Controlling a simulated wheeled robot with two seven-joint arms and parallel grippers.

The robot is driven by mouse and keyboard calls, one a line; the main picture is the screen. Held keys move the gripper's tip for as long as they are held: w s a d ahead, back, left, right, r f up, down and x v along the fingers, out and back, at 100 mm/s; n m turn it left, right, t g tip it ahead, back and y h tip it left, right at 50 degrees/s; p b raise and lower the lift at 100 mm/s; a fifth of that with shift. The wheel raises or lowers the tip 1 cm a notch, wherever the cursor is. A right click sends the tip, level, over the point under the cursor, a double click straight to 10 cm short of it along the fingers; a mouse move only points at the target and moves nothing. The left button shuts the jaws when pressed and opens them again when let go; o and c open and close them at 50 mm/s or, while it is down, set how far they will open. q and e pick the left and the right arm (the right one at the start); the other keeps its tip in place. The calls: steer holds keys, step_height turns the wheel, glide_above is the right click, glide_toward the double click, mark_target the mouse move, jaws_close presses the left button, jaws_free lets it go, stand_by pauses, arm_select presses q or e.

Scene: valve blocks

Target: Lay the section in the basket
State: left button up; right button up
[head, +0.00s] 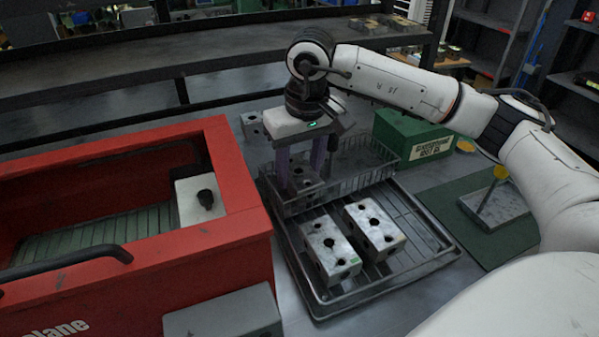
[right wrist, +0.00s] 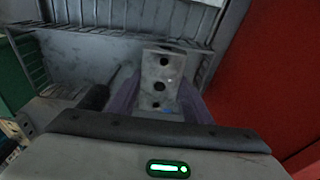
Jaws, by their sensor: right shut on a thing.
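My right gripper (head: 301,176) is shut on a grey metal section (head: 305,190) with dark round holes. In the right wrist view the section (right wrist: 160,78) sits between the two purple fingers. The wire basket (head: 365,178) stands at the back of the grey rack tray. The held section is at the basket's left end, within or just above its walls; I cannot tell whether it touches the basket floor. My left gripper is out of view.
Two similar blocks (head: 326,243) (head: 375,226) lie on the tray (head: 432,262) in front of the basket. A red machine (head: 195,255) stands close on the left, with a block (head: 190,202) inside. A green box (head: 411,137) is behind the basket's right end.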

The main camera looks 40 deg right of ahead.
mark_target(304, 177)
steer(key=shift+f, duration=0.3)
steer(key=shift+f, duration=0.1)
steer(key=o, duration=1.6)
steer(key=shift+c, duration=0.2)
step_height(304, 177, up, 12)
steer(key=s, duration=0.1)
steer(key=shift+s+a+p, duration=0.15)
steer(key=shift+s+p, duration=0.2)
